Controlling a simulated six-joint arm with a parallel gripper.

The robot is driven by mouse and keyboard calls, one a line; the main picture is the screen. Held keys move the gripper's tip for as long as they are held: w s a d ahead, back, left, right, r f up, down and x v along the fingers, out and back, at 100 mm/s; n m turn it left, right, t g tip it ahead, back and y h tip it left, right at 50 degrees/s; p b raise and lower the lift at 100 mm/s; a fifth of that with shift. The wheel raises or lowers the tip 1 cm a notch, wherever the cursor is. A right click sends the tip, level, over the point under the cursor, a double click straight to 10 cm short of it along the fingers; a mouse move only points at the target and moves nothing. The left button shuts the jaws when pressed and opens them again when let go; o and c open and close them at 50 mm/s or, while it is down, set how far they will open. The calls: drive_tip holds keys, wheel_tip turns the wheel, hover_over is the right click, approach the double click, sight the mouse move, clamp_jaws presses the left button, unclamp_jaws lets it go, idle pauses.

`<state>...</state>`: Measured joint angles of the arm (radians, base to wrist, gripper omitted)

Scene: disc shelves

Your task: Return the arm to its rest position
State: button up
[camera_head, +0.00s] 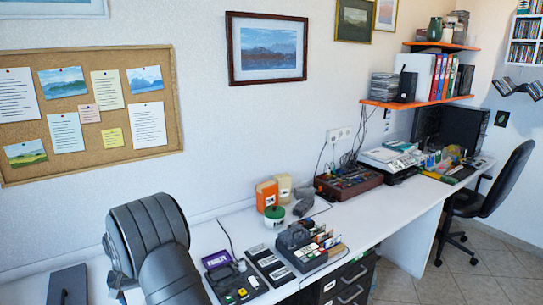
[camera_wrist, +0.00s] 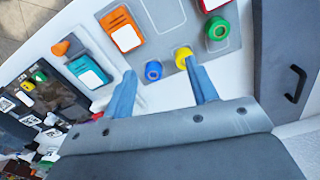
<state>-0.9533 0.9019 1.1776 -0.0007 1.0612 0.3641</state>
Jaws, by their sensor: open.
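My gripper (camera_wrist: 160,68) shows in the wrist view with two blue fingers spread apart over a white surface. Nothing is held between them. A yellow round piece (camera_wrist: 181,56) shows just past the right fingertip; I cannot tell whether they touch. In the head view my dark arm rises at the lower left, and the gripper itself is not visible there.
An orange case (camera_wrist: 122,33) and a teal case (camera_wrist: 88,70) lie left of the rings. A dark handled panel (camera_wrist: 285,55) is at the right.

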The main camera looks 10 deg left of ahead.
drive_tip(key=w+d+r, duration=0.4)
drive_tip(key=w+d, duration=0.3)
drive_tip(key=w, duration=0.4)
drive_tip(key=w+d+r, duration=0.4)
drive_tip(key=w+d, duration=0.3)
drive_tip(key=w, duration=0.5)
drive_tip(key=a+f, duration=0.2)
drive_tip(key=a, duration=0.1)
drive_tip(key=s+a+f, duration=0.1)
drive_tip(key=a+f, duration=0.1)
drive_tip(key=a, duration=0.2)
drive_tip(key=s+a+f, duration=0.1)
drive_tip(key=a+f, duration=0.2)
drive_tip(key=a, duration=0.1)
drive_tip(key=shift+a+f, duration=0.4)
drive_tip(key=shift+f, duration=0.1)
